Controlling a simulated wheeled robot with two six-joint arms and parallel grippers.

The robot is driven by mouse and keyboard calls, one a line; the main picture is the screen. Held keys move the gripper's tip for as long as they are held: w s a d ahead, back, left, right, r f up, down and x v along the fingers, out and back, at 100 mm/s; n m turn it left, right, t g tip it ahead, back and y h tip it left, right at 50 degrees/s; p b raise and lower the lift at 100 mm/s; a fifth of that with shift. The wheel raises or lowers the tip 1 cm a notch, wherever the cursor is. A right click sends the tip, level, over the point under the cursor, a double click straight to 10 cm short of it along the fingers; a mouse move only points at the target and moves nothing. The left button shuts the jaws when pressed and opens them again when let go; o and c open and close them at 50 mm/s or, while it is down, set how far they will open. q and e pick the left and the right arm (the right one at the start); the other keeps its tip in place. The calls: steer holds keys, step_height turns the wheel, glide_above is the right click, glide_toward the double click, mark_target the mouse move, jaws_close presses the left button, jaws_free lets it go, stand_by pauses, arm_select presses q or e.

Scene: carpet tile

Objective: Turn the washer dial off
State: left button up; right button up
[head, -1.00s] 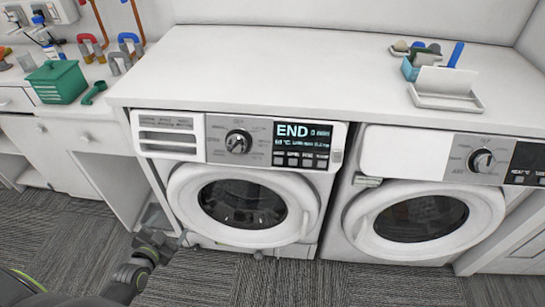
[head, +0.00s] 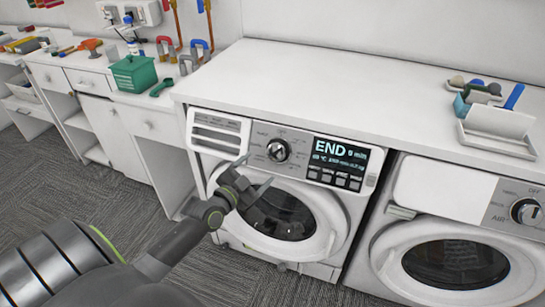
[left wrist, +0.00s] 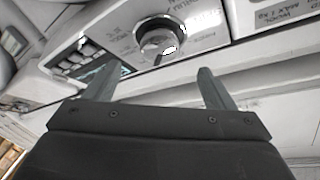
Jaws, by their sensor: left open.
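The washer (head: 200,165) is the left of two front-loading machines, with its round door shut and its display reading END. Its silver and black dial (head: 278,150) sits on the grey control panel, left of the display. The dial also shows in the left wrist view (left wrist: 158,40), ahead of the fingers and apart from them. My left gripper (head: 258,172) is open and empty in front of the washer, just below and left of the dial. Its two fingers (left wrist: 155,83) are spread apart in the left wrist view. My right gripper is not in view.
A dryer (head: 445,190) with its own dial (head: 526,211) stands to the right. A white counter (head: 330,85) runs above both machines and holds a white tray (head: 497,140). A green box (head: 135,73) stands on the bench at left. Carpet floor is clear in front.

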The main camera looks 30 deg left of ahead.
mark_target(275, 156)
arm_select(q)
steer(key=w+b, duration=0.1)
steer(key=w, duration=0.7)
steer(key=shift+d, duration=0.1)
steer(key=c, duration=1)
steer(key=shift+d+r+n+y+p, duration=0.1)
steer(key=shift+n+y+p, duration=0.4)
steer(key=shift+n+p, duration=0.4)
steer(key=n+y+p, duration=0.1)
steer(key=n+p, duration=0.1)
steer(key=n+y+p, duration=0.1)
steer(key=n+p, duration=0.2)
steer(key=n+y+p, duration=0.2)
steer(key=p, duration=0.1)
steer(key=shift+w+d, duration=0.1)
steer(key=shift+d, duration=0.2)
steer(key=shift+d+n+g+y+p, duration=0.1)
steer(key=shift+n+g+y+p, duration=0.2)
steer(key=shift+n+y+p, duration=1)
steer(key=shift+f+n+b, duration=0.25)
steer(key=shift+n+b, duration=0.1)
steer(key=shift+n, duration=0.15)
steer(key=shift+h, duration=0.3)
